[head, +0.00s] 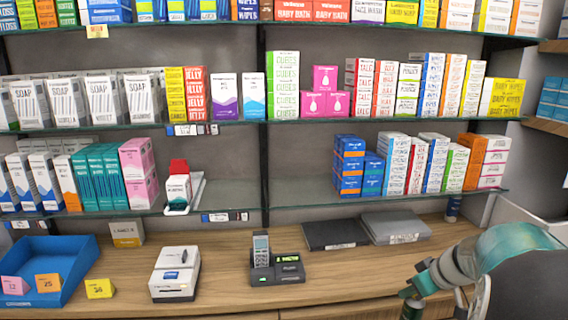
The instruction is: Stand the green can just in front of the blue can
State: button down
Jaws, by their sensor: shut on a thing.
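The blue can (452,208) is small and dark, and stands upright at the back right of the wooden counter, below the glass shelf's edge. My gripper (414,290) is low at the right of the view, nearer to me than the blue can. It is shut on the green can (411,309), a dark green can at the bottom edge of the view. The lower part of the green can is cut off by the frame, so I cannot tell whether it touches the counter.
Two flat grey boxes (395,228) lie left of the blue can. A card terminal (275,268), a white device (175,274) and a blue tray (70,262) stand further left. Glass shelves (290,193) with boxes overhang the back. Bare counter (352,270) lies left of my gripper.

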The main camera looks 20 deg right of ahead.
jog(key=w+a+f, duration=0.5)
jog(key=a+f, duration=0.3)
jog(key=a, duration=0.3)
jog(key=w+a+f, duration=0.6)
jog(key=a+f, duration=0.2)
jog(key=a, duration=0.3)
jog(key=w+a+f+m, duration=0.1)
jog(key=w+a+f, duration=0.4)
jog(key=a+f, duration=0.4)
jog(key=a, duration=0.3)
jog(key=shift+w+h, duration=0.3)
jog(key=shift+w, duration=0.1)
jog(key=shift+f, duration=0.1)
jog(key=shift+d+r, duration=0.1)
jog(key=shift+r, duration=0.15)
jog(key=shift+d, duration=0.2)
